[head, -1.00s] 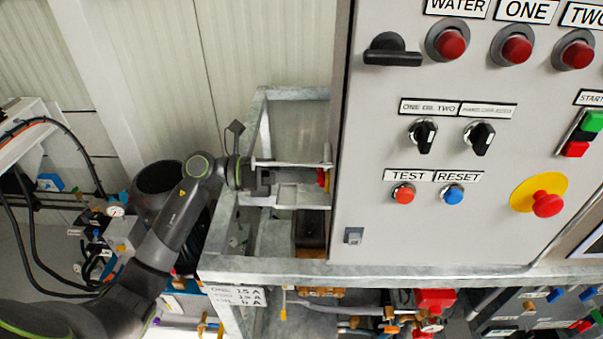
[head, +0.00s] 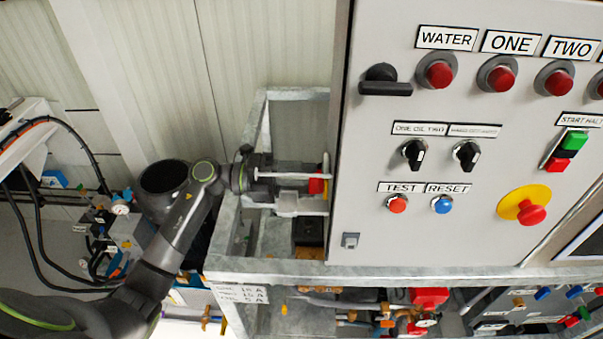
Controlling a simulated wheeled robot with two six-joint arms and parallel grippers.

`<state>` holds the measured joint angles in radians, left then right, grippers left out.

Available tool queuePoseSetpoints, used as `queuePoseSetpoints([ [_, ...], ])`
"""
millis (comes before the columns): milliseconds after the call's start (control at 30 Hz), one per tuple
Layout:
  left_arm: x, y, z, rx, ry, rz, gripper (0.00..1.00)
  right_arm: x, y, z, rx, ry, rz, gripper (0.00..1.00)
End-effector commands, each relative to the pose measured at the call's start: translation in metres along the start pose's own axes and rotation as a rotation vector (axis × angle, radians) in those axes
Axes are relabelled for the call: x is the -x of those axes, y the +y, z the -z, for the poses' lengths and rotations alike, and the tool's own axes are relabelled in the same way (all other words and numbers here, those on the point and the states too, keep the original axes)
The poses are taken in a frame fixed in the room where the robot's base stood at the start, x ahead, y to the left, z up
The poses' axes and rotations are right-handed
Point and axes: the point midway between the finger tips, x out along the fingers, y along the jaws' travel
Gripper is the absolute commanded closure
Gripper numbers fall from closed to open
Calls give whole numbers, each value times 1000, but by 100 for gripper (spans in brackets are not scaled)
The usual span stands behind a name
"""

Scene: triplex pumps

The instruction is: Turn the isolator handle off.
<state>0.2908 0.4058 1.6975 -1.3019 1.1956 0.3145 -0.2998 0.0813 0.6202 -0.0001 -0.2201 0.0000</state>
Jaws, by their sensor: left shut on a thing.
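The isolator handle (head: 317,186) is a small red part with a yellow edge on the left side wall of the grey control cabinet (head: 365,215). It shows only partly, as my gripper's fingers cover much of it. My left gripper (head: 312,187) reaches in from the left, level with the handle, and is shut on it, its fingertips close to the cabinet wall. The handle's exact angle cannot be read from this side. My right gripper is not in view.
The cabinet front carries a black latch handle (head: 386,82), red lamps, two black selector knobs (head: 414,154) and a red emergency button (head: 531,214) on yellow. A galvanised frame (head: 262,130) surrounds my gripper. Pipes and valves lie below.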

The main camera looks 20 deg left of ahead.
Motion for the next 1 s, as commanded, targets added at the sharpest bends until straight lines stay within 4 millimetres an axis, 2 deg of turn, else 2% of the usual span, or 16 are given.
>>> queuePoseSetpoints([
  [300,0,0,0,112,-1,0,63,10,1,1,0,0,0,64],
  [833,0,1,0,134,-2,1,63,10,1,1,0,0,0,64],
  [867,0,1,0,134,-2,1,36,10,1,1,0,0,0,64],
  [1000,0,1,0,132,-1,0,18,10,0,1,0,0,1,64],
])
